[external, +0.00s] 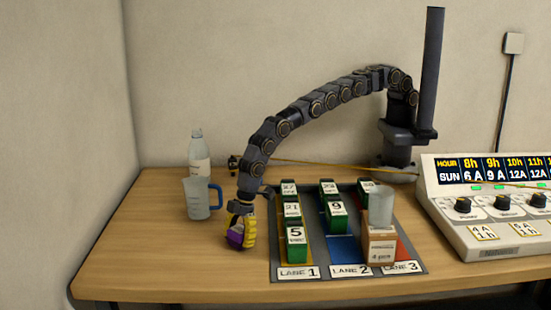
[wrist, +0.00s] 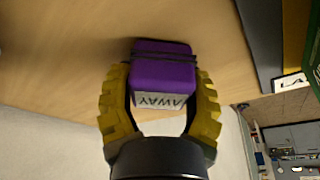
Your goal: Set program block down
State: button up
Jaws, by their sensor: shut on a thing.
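My gripper (external: 239,232) has yellow ridged fingers and is shut on a purple block (external: 234,238). In the wrist view the purple block (wrist: 162,72) sits between the two yellow fingers (wrist: 162,100), with a dark band across it and a white label reading "AWAY". In the external view it is low at the wooden table (external: 140,230), left of the lane board. I cannot tell whether the block touches the table top.
The lane board (external: 278,262) holds several green numbered blocks in lanes 1 to 3. A cup (external: 381,207) stands on a cardboard box (external: 379,247) at lane 3. A blue-handled jug (external: 197,199) and a bottle (external: 199,155) stand behind left. A control panel (external: 490,235) is right. The front-left table is clear.

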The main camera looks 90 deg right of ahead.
jog(key=o, duration=1.1)
jog(key=shift+f, duration=0.1)
jog(key=v, duration=1.1)
jog(key=shift+w+a, duration=0.1)
jog(key=shift+s+d+r, duration=0.2)
jog(key=shift+r, duration=0.45)
